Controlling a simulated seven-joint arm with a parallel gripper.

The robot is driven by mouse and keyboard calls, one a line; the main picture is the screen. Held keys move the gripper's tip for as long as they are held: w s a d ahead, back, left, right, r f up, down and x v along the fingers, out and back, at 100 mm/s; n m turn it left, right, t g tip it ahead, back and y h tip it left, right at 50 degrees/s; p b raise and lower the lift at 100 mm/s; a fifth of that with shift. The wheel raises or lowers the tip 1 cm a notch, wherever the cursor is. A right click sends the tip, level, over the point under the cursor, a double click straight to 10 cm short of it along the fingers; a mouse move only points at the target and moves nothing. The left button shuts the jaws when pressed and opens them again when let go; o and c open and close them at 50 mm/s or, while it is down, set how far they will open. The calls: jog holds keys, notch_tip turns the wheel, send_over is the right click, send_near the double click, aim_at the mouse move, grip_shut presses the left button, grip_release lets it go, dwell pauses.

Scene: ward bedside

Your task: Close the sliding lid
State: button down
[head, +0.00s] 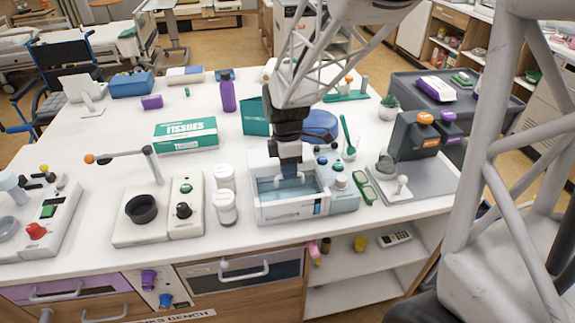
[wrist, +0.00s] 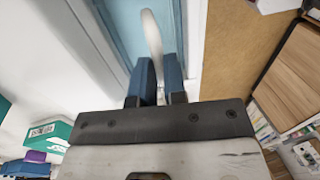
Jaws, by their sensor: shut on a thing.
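A white box with a pale blue top panel (head: 268,186), which looks like the sliding lid, stands near the front edge of the bench. The blue panel also shows in the wrist view (wrist: 119,22). My gripper (head: 290,180) points down over the box. In the wrist view my gripper (wrist: 157,82) has its two blue fingers on either side of a curved white handle (wrist: 152,35), shut on it. My gripper hides part of the panel in the head view. I cannot tell how far the lid stands open.
White jars (head: 226,207) stand close left of the box. A control unit with knobs (head: 340,181) adjoins it on the right, near green glasses (head: 364,187). A tissue box (head: 185,135) lies behind left. The bench's front edge is just ahead of the box.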

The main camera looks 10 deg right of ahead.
jog(key=shift+s, duration=1.7)
jog(key=c, duration=1.2)
grip_release()
jog(key=shift+o, duration=0.2)
jog(key=shift+r, duration=0.1)
notch_tip(320, 180, up, 7)
jog(key=w, duration=0.1)
jog(key=shift+w+r, duration=0.2)
jog(key=shift+w, duration=0.05)
